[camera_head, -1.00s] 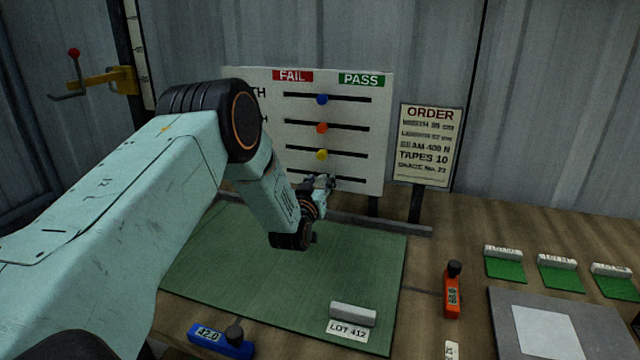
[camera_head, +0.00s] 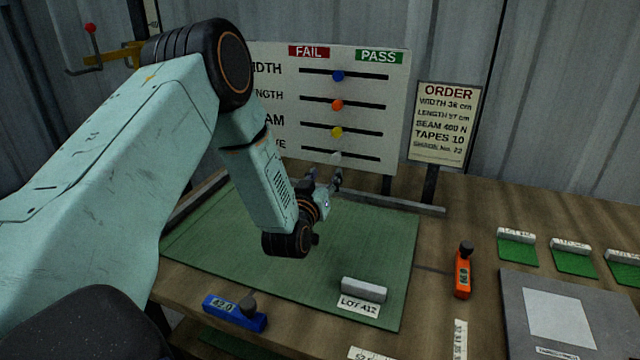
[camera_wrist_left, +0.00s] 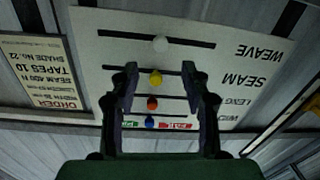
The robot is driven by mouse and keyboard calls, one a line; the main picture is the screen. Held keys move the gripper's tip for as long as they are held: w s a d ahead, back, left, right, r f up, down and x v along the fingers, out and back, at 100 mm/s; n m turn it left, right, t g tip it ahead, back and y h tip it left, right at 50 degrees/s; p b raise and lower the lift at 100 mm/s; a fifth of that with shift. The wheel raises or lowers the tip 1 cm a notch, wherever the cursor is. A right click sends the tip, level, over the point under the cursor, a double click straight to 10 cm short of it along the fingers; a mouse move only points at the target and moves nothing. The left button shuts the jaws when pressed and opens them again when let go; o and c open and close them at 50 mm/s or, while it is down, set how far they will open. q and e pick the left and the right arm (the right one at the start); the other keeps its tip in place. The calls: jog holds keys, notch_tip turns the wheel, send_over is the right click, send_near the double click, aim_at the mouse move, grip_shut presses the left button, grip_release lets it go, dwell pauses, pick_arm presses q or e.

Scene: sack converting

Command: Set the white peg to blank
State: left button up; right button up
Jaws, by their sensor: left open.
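The white peg (camera_head: 335,157) sits near the middle of the lowest slot of the white board (camera_head: 280,95), on the weave row. In the left wrist view, which shows the board upside down, the white peg (camera_wrist_left: 161,44) is clear of the fingers, beyond their tips. My left gripper (camera_head: 325,178) is open and empty, just below and in front of the peg in the head view; its two fingers (camera_wrist_left: 160,75) stand apart in the wrist view. The red FAIL label (camera_head: 309,52) is at the board's top left-middle, the green PASS label (camera_head: 379,57) at top right. My right gripper is out of view.
Blue (camera_head: 338,76), orange (camera_head: 337,105) and yellow (camera_head: 336,132) pegs sit near mid-slot above. An order sign (camera_head: 443,125) stands right of the board. A green mat (camera_head: 370,240) with a grey block (camera_head: 363,289) lies in front. Blue (camera_head: 235,313) and orange (camera_head: 463,270) gauges lie nearby.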

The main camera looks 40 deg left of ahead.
pick_arm(q)
jog(key=v, duration=0.3)
dwell(0.5)
jog(key=shift+s+d, duration=0.1)
jog(key=shift+s, duration=0.05)
